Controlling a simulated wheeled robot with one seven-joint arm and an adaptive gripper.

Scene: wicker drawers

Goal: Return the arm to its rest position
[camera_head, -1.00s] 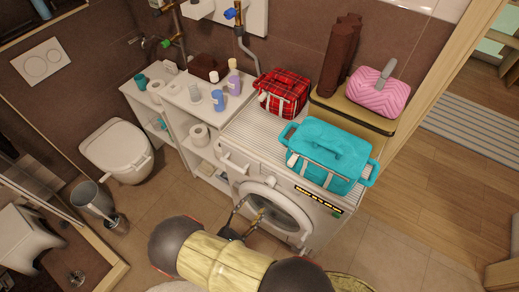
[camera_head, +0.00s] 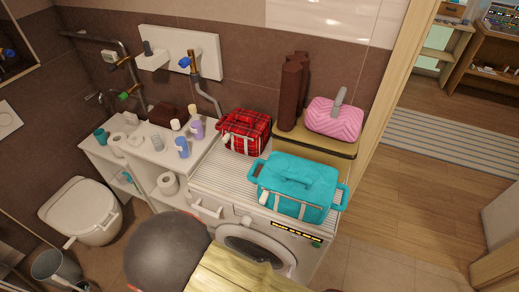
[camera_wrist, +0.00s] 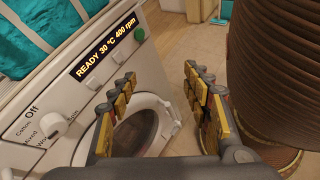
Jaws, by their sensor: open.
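My gripper (camera_wrist: 162,105) shows in the wrist view with its two fingers apart and nothing between them. It is in front of the washing machine (camera_wrist: 60,95), whose display reads "READY 30 °C 400 rpm". The round door (camera_wrist: 135,130) lies behind the left finger. In the head view, my arm fills the lower middle and hides part of the washing machine (camera_head: 305,262); the gripper itself is out of sight there.
A turquoise bag (camera_head: 298,190) and a red plaid bag (camera_head: 245,132) sit on the machine. A toilet (camera_head: 80,210) stands left; floor (camera_head: 385,245) is clear on the right.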

